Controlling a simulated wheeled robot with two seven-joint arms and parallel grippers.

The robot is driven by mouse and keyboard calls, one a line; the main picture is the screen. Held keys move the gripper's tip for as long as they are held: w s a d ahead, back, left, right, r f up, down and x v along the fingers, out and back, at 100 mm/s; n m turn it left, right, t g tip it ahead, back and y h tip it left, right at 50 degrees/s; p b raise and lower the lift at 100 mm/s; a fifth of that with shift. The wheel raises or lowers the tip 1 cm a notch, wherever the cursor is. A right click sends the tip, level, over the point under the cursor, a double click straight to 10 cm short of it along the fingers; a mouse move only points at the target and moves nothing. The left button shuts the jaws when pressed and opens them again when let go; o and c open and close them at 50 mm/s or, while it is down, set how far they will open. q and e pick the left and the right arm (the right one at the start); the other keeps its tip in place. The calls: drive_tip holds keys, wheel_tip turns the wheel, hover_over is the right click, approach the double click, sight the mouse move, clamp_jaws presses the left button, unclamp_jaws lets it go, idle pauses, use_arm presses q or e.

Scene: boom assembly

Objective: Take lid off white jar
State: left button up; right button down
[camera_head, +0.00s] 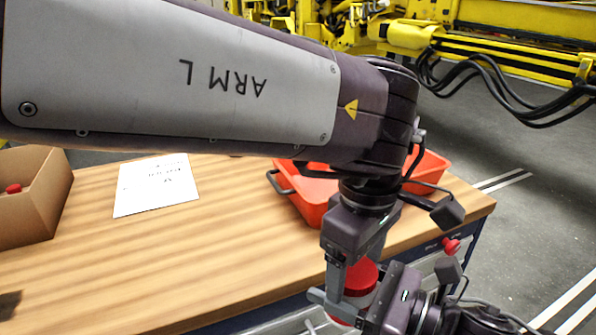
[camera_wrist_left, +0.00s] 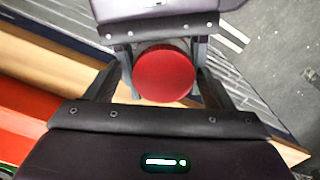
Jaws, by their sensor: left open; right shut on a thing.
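A round red lid (camera_head: 361,277) is between my two grippers in the head view, past the front edge of the table. It also shows from above in the left wrist view (camera_wrist_left: 165,73). The white jar's body is mostly hidden by the lid and the grippers. My left gripper (camera_head: 352,282) points down over the lid and is open, with one finger on each side of it. I cannot tell whether the fingers touch it. My right gripper (camera_head: 345,305) comes in from the right and is shut on the jar below the lid.
A red-orange crate (camera_head: 313,205) with a dark handle stands on the wooden table (camera_head: 240,240), partly behind my left arm. A white sheet (camera_head: 156,186) lies further left. A cardboard box (camera_head: 35,205) holding something red is at the far left. Yellow machinery (camera_head: 490,45) stands behind.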

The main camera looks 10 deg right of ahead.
use_arm(q)
drive_tip(key=c, duration=1)
drive_tip(key=n, duration=0.5)
drive_tip(key=shift+d, duration=0.15)
drive_tip(key=n, duration=0.5)
drive_tip(key=shift+w+r, duration=0.1)
drive_tip(key=shift+w, duration=0.05)
drive_tip(key=o, duration=0.9)
drive_tip(key=shift+o, duration=0.8)
